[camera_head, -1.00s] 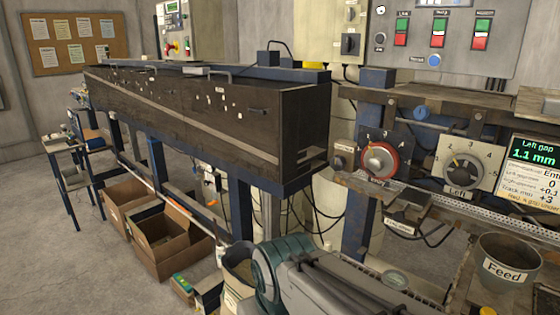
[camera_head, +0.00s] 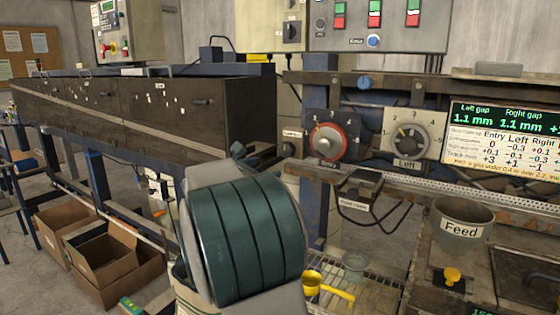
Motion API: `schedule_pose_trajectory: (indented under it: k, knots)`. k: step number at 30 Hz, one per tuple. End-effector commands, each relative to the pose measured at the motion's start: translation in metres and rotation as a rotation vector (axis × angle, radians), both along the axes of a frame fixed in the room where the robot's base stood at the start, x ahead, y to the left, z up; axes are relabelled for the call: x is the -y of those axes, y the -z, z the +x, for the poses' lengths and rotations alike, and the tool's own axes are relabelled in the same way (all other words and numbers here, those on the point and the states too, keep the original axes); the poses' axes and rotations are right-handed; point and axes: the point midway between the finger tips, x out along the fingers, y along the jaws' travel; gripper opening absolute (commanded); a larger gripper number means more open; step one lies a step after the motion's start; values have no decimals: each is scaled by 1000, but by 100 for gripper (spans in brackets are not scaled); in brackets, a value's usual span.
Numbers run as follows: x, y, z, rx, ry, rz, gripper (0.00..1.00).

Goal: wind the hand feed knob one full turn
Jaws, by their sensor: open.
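No label in the head view clearly reads hand feed, so I cannot tell which control is that knob. A red-rimmed round dial (camera_head: 328,140) on a numbered dark plate stands right of the long dark cabinet. A grey knob (camera_head: 405,141) on a pale numbered plate labelled Left is to its right. A yellow knob (camera_head: 452,275) sits on the worktop at the lower right, below a round pot (camera_head: 462,222) labelled Feed. My teal and grey arm fills the lower middle. My gripper is out of view, and its place relative to the knobs cannot be seen.
A screen (camera_head: 501,132) reads left and right gap 1.1 mm. A perforated rail (camera_head: 400,187) runs below the dials. The long dark cabinet (camera_head: 160,105) is at left, with cardboard boxes (camera_head: 115,255) below it. A yellow-handled scoop (camera_head: 325,285) lies on a wire rack.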

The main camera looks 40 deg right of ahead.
Motion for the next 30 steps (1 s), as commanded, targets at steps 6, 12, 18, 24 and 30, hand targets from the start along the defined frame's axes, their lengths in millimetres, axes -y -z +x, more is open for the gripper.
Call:
schedule_pose_trajectory:
  k: [6, 12, 18, 24, 30]
  knots:
    - [5, -8, 21, -72, -28, -130, 67]
    - [31, -9, 31, -76, -26, -132, 67]
    - [71, -10, 48, -74, -27, -132, 67]
    - [106, -9, 63, -74, -28, -130, 67]
    - [124, -9, 71, -72, -30, -130, 67]
